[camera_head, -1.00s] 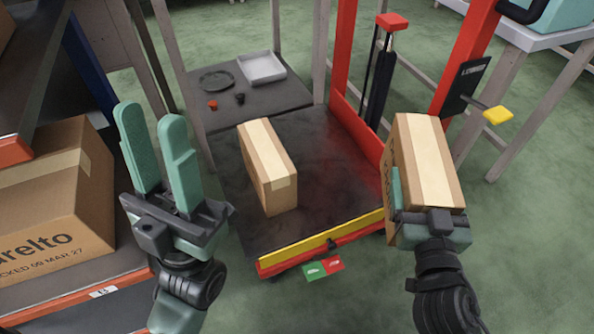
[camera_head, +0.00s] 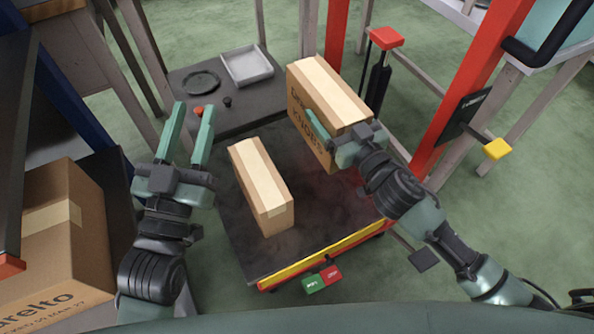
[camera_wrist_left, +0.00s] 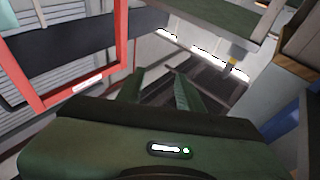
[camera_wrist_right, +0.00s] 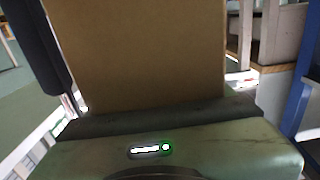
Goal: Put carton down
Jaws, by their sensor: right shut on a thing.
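In the head view my right gripper (camera_head: 345,140) is shut on a brown carton (camera_head: 308,125) with a pale tape strip and dark print. The carton is over the back right part of the dark platform (camera_head: 270,255); I cannot tell whether its bottom touches the platform. The same carton fills the middle of the right wrist view (camera_wrist_right: 150,55). A second taped carton (camera_head: 268,205) stands on the platform to its left. My left gripper (camera_head: 190,118) is open and empty, left of the platform. The left wrist view shows its two fingers (camera_wrist_left: 160,88) apart with nothing between them.
A large carton (camera_head: 50,250) sits on the shelf at the left. Behind the platform, a low dark table carries a white tray (camera_head: 247,68) and a dark plate (camera_head: 201,82). A red post (camera_head: 480,80) and a yellow-ended lever (camera_head: 497,149) stand at the right.

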